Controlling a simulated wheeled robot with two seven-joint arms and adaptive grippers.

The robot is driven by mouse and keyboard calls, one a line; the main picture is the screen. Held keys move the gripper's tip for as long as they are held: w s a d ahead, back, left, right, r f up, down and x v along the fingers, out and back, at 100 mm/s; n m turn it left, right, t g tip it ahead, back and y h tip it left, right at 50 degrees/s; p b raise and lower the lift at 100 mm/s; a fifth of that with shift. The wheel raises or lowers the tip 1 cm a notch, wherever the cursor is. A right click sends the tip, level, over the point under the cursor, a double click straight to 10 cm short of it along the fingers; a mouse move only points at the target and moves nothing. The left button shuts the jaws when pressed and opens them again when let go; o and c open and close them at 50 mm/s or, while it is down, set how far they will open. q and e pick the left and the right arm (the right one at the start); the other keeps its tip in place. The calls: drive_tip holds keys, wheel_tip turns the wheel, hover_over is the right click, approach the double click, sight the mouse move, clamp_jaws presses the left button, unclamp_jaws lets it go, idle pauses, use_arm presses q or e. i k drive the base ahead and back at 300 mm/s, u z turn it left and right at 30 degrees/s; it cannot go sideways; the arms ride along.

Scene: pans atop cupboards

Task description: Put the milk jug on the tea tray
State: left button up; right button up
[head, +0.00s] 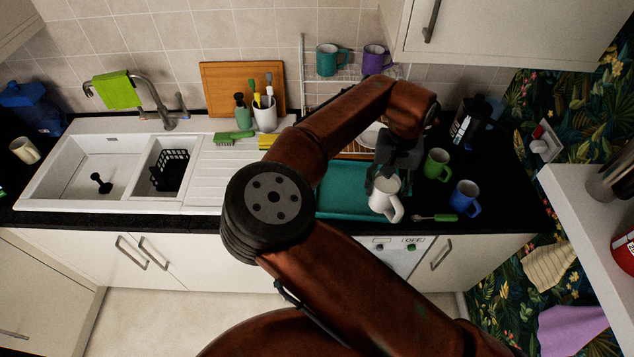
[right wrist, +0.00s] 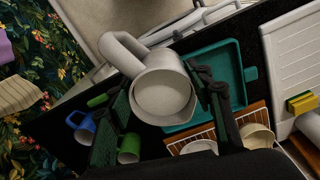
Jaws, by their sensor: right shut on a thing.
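The white milk jug (head: 386,200) is at the right end of the teal tea tray (head: 340,204), overlapping the tray's edge in the head view. My right gripper (head: 386,178) is shut on the jug from above. In the right wrist view, the jug (right wrist: 165,95) sits between the fingers of my right gripper (right wrist: 162,86), its handle toward the top left. The tray (right wrist: 222,65) is beside and partly behind it there. I cannot tell whether the jug touches the tray or counter. My arm hides the tray's left part in the head view. My left gripper is not in view.
The sink (head: 90,170) is at the left.

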sight(338, 184)
drive_tip(key=u, duration=1.9)
drive_tip(key=i, duration=1.5)
drive_tip(key=z, duration=2.65)
